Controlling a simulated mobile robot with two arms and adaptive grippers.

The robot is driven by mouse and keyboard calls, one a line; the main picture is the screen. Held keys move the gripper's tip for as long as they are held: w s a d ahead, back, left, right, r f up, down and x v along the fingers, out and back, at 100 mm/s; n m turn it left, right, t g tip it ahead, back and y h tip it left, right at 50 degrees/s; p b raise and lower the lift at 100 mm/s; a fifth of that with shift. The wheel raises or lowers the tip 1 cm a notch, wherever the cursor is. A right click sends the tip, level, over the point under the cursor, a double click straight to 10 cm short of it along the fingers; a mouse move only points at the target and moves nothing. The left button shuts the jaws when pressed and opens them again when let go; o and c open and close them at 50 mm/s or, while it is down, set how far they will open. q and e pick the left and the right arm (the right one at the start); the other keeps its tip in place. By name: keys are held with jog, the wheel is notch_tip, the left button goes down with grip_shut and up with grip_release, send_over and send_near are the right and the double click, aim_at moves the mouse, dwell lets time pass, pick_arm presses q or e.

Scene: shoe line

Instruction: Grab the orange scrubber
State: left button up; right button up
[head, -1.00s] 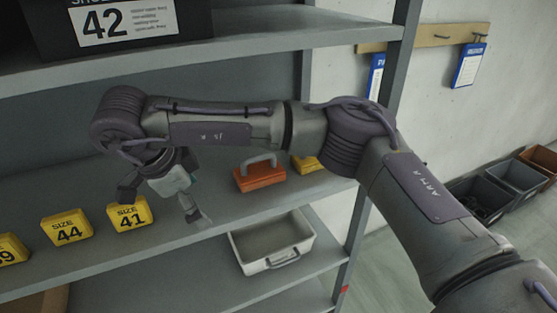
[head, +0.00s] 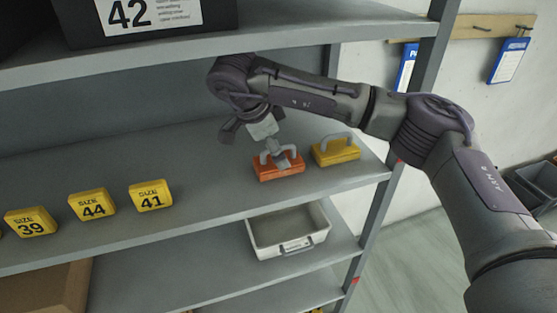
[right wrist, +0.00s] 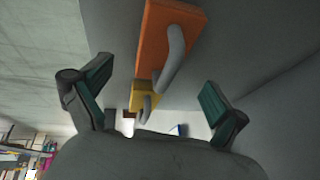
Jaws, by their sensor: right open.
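The orange scrubber (head: 268,174) is a block with a grey loop handle, sitting on the middle shelf. It also shows in the right wrist view (right wrist: 158,38), with its handle between the lines of the two fingers. My right gripper (head: 258,146) is open just above and beside the scrubber in the head view, partly covering its handle. In the right wrist view both fingers (right wrist: 158,88) are spread wide with nothing between their pads. I cannot tell whether a finger touches the scrubber. My left gripper is not in view.
A yellow scrubber (head: 340,152) with a handle stands close right of the orange one. Yellow size blocks (head: 151,196) line the shelf's left part. A grey bin (head: 290,243) sits on the shelf below. An upper shelf (head: 300,36) and a post (head: 385,205) bound the space.

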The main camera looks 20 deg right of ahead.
jog(key=p+x, duration=0.1)
jog(key=x, duration=0.4)
jog(key=c, duration=1.3)
jog(key=shift+o, duration=0.2)
jog(key=shift+r, duration=0.1)
